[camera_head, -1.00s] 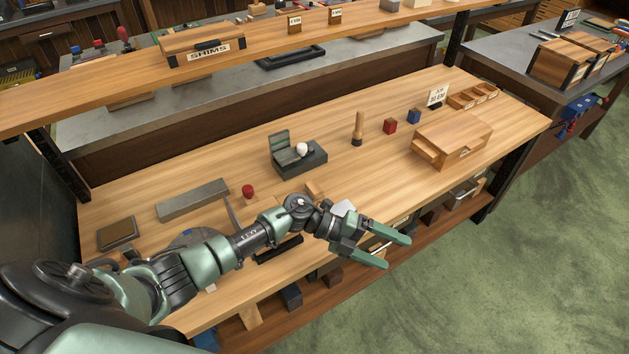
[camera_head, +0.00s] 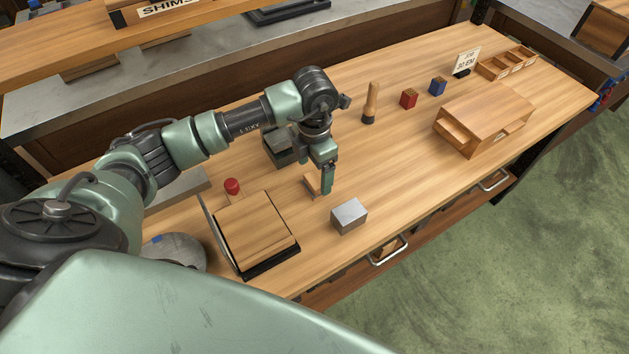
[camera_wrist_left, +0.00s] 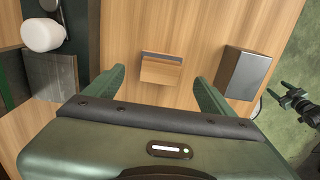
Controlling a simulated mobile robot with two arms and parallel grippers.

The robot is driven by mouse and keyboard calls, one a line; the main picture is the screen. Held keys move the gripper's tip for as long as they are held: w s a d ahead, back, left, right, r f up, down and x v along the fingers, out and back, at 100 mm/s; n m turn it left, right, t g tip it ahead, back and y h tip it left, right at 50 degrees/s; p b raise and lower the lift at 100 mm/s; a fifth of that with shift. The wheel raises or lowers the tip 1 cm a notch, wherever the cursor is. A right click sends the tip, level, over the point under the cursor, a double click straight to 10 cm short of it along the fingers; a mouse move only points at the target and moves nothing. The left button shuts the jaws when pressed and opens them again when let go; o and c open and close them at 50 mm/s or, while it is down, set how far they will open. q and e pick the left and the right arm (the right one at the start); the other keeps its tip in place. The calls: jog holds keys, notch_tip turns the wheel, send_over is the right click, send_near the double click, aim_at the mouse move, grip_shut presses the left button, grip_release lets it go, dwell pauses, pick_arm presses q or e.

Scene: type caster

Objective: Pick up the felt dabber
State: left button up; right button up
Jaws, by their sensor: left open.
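A small wooden block with a grey strip along one edge (camera_head: 313,186) lies on the bench; I take it for the felt dabber, though its name cannot be confirmed. It also shows in the left wrist view (camera_wrist_left: 161,70). My left gripper (camera_head: 327,180) is open and points down over this block, partly hiding it in the head view. In the left wrist view the block lies ahead between the two spread fingers (camera_wrist_left: 158,82), touching neither. My right gripper seems to show small at the right edge of that view (camera_wrist_left: 283,94); its jaw state is unclear.
A grey metal block (camera_head: 349,215) stands close by. A dark box with a white knob (camera_wrist_left: 42,35) is on the other side. A wooden board on a black base (camera_head: 256,232), a red knob (camera_head: 232,186) and an upright wooden handle (camera_head: 371,102) stand around.

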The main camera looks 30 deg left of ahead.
aim_at(315, 179)
pick_arm(q)
notch_tip(315, 179, down, 3)
jog(key=shift+r+p, duration=0.1)
jog(key=shift+p, duration=0.25)
jog(key=shift+f, duration=0.7)
jog(key=shift+c, duration=1)
jog(key=c, duration=1.3)
pick_arm(e)
jog(key=shift+w+a+r, duration=0.3)
jog(key=shift+w, duration=0.2)
jog(key=shift+w+a+r, duration=0.25)
jog(key=shift+w+r, duration=0.05)
jog(key=shift+w, duration=0.15)
